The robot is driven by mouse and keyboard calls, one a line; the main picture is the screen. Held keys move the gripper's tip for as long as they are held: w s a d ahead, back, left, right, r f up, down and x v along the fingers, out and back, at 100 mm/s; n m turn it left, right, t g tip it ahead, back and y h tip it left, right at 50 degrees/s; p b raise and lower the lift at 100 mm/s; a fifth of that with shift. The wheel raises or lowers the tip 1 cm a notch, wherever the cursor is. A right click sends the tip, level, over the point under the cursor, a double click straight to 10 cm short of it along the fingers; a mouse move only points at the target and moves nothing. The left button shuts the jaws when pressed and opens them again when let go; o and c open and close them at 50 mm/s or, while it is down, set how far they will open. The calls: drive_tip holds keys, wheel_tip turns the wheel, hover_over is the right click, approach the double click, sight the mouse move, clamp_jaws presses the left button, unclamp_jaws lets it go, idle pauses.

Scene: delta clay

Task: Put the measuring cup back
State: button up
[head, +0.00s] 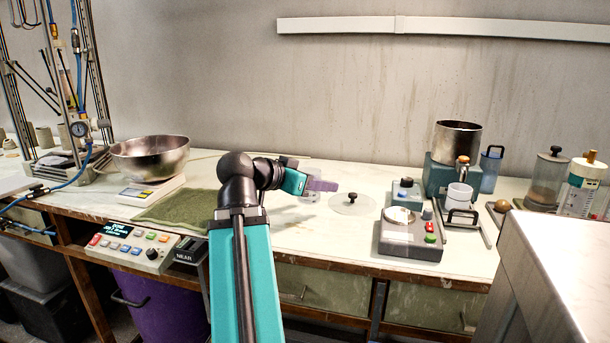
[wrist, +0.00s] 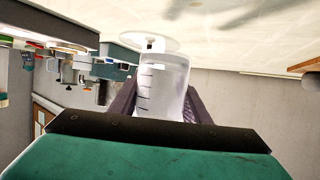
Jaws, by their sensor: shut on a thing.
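The measuring cup (wrist: 160,85) is clear with dark graduation lines. In the wrist view it sits between the two purple fingers of my gripper (wrist: 160,105), which is shut on it. In the head view my gripper (head: 322,185) is over the middle of the bench, left of a round clear lid with a dark knob (head: 352,204). The cup (head: 309,197) shows there only as a faint clear shape, partly hidden by the gripper. I cannot tell whether its base touches the bench.
A green mat (head: 185,208) and a steel bowl on a scale (head: 150,190) are at left. Bare bench lies around the lid.

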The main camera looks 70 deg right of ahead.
sight(311, 173)
drive_tip(key=shift+w+d+p, duration=0.55)
drive_tip(key=shift+d+p, duration=0.35)
drive_tip(key=shift+p, duration=0.75)
drive_tip(key=d+p, duration=0.1)
drive_tip(key=w+d+p, duration=0.1)
drive_tip(key=shift+w+d+p, duration=0.2)
drive_tip(key=shift+w+p, duration=0.1)
drive_tip(key=shift+p, duration=0.05)
drive_tip(key=shift+d+p, duration=0.1)
drive_tip(key=shift+p, duration=0.55)
drive_tip(key=d+p, duration=0.1)
drive_tip(key=p, duration=0.4)
drive_tip(key=w+p, duration=0.1)
drive_tip(key=p, duration=0.4)
drive_tip(key=shift+w+d+f, duration=0.15)
drive_tip(key=shift+d, duration=0.25)
drive_tip(key=w+d+p, duration=0.1)
drive_tip(key=d+p, duration=0.1)
drive_tip(key=p, duration=0.4)
drive_tip(key=shift+w+f, duration=0.1)
drive_tip(key=shift+w, duration=0.05)
drive_tip(key=shift+d+p, duration=0.1)
drive_tip(key=shift+p, duration=0.25)
drive_tip(key=shift+w+d+f, duration=0.2)
drive_tip(key=shift+w+d, duration=0.2)
drive_tip(key=shift+d, duration=0.2)
drive_tip(key=shift+w+d+f, duration=0.15)
drive_tip(key=shift+w+d, duration=0.25)
drive_tip(key=shift+d, duration=0.15)
drive_tip(key=shift+f, duration=0.1)
